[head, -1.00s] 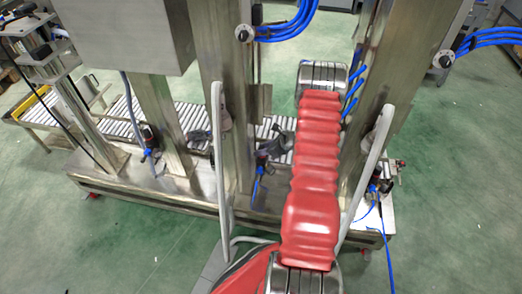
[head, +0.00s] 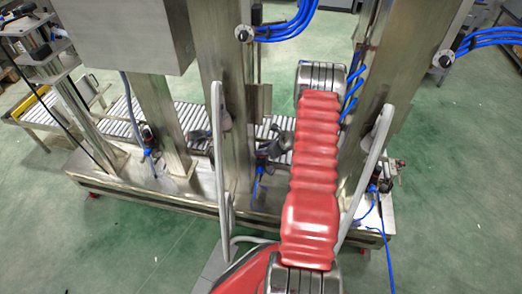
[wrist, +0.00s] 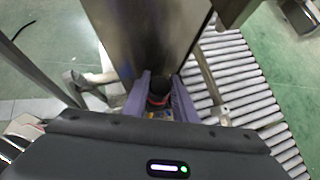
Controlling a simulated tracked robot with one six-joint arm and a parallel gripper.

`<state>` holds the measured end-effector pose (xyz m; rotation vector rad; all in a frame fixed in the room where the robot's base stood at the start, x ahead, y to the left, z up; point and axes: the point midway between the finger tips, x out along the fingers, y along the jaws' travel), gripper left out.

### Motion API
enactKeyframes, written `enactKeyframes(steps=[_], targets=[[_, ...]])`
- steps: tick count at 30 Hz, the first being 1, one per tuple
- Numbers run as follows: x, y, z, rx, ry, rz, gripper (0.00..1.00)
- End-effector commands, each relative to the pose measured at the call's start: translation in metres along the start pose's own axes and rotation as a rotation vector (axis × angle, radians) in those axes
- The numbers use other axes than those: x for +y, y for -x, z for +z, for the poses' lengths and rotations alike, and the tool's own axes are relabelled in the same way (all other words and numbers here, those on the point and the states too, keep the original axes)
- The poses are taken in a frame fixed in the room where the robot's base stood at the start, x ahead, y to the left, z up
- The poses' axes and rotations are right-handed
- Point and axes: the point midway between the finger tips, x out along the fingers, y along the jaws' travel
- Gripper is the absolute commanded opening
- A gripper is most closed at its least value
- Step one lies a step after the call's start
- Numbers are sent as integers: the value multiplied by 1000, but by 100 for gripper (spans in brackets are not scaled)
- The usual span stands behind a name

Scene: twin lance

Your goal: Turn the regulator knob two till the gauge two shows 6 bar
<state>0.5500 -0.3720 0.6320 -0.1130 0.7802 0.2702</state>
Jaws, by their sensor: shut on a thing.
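The regulator knob (wrist: 159,84), black with a red band below it, shows in the wrist view in front of a steel column. My gripper (wrist: 160,78) has its two purple-grey fingers on either side of the knob and is shut on it. Below the knob, a small yellow and blue patch shows between the fingers. In the head view, a dark device with a blue hose (head: 262,165) stands low by the middle column. I cannot tell there which parts are gripper and which are regulator. No gauge face can be read in either view.
Steel columns (head: 228,100) rise close around the arm. A roller conveyor (wrist: 240,85) runs to the right of the knob in the wrist view. Blue hoses (head: 290,28) hang at the top, and another regulator (head: 380,183) stands at the right. Green floor lies open around the frame.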

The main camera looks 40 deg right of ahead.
Motion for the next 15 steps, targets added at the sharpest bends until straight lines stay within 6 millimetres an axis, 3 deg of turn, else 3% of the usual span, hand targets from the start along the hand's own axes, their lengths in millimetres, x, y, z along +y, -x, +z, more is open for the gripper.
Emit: enactKeyframes(steps=[15], targets=[[3,-1,-1,1,-93,-87,2]])
